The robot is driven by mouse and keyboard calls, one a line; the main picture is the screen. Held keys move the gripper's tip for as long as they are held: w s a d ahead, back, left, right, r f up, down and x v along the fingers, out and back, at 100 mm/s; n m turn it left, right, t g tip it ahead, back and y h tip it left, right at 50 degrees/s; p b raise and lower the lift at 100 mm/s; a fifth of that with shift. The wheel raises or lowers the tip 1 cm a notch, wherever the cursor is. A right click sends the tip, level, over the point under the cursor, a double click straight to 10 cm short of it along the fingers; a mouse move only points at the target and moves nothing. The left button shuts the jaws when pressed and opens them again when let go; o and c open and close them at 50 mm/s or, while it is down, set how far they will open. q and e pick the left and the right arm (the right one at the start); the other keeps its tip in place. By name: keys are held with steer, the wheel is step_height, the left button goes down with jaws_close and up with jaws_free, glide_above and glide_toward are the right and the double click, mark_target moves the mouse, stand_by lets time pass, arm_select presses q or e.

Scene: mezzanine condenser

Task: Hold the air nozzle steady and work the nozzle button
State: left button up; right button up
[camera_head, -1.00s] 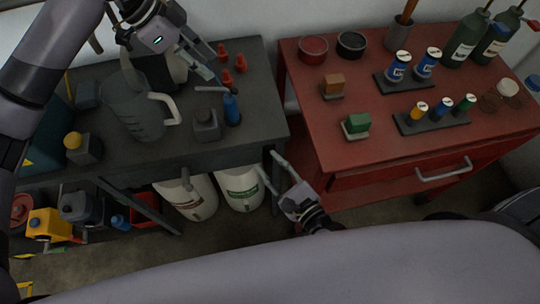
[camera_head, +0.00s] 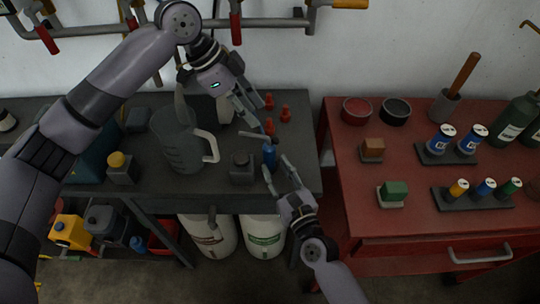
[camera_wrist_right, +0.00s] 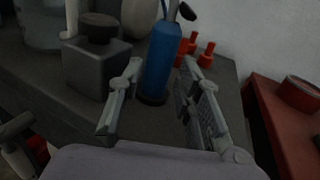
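The air nozzle (camera_head: 269,157) has an upright blue body and a grey spout pointing left at its top. It stands near the right end of the dark workbench. In the right wrist view its blue body (camera_wrist_right: 161,58) rises between and beyond my fingers; its top is partly cut off. My right gripper (camera_head: 277,165) is open, its fingers to either side of the nozzle's lower body; I cannot tell whether they touch it. My left gripper (camera_head: 261,115) is open just above the nozzle's top, pointing down. The button itself is too small to make out.
A grey block-shaped container (camera_head: 242,170) stands just left of the nozzle, with a clear jug (camera_head: 178,148) further left. Red cones (camera_head: 285,113) stand behind it. A red cabinet (camera_head: 350,190) with cans and blocks is on the right, across a gap.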

mark_target(272, 161)
steer(key=x, duration=0.5)
steer(key=shift+c, duration=0.3)
jaws_close()
stand_by(1.0)
arm_select(q)
steer(key=shift+c, duration=0.3)
jaws_close()
stand_by(1.2)
